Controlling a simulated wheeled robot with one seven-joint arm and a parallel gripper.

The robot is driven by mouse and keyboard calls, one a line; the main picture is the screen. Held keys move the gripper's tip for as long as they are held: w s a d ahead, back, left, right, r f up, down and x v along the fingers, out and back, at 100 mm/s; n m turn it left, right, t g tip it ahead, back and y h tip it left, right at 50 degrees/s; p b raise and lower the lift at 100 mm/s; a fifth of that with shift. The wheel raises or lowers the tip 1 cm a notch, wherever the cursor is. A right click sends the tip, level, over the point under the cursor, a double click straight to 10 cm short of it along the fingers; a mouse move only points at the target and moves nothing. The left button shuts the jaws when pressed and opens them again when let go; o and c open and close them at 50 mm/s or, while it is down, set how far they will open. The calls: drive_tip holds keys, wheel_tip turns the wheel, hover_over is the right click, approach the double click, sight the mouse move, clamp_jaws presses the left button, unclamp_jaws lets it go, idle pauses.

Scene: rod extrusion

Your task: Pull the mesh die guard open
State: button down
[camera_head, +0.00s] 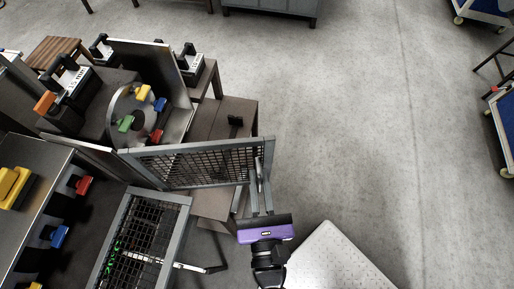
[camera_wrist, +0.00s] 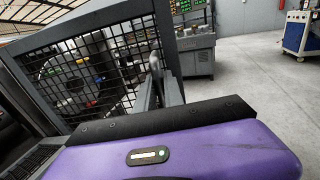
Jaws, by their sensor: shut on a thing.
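The mesh die guard (camera_head: 205,165) is a grey-framed panel of dark wire mesh in the middle of the head view, standing out from the machine at an angle. It also shows in the wrist view (camera_wrist: 90,78), filling the left half. A grey upright handle (camera_head: 261,172) is at its right end. My gripper (camera_head: 262,193) has a purple body and is shut on this handle, which also shows between the fingers in the wrist view (camera_wrist: 157,78). Behind the mesh is a round die plate (camera_head: 140,115) with coloured clamps.
A second mesh panel (camera_head: 145,240) is at the lower left, near a bench with yellow, red and blue parts. A brown table (camera_head: 225,118) stands behind the guard. Open concrete floor lies to the right, with blue carts (camera_head: 503,120) at the far edge.

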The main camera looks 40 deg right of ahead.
drive_tip(key=shift+s+a+p, duration=0.3)
drive_tip(key=shift+s+a, duration=0.5)
drive_tip(key=shift+a, duration=0.2)
drive_tip(key=shift+s+a+p, duration=0.3)
drive_tip(key=shift+s+a, duration=0.45)
drive_tip(key=shift+a, duration=0.2)
drive_tip(key=c, duration=1.5)
unclamp_jaws()
drive_tip(key=shift+o, duration=0.2)
drive_tip(key=b+v, duration=0.1)
drive_tip(key=v, duration=0.6)
drive_tip(key=shift+s+a+b, duration=0.2)
drive_tip(key=shift+s+b, duration=0.1)
drive_tip(key=shift+b, duration=0.05)
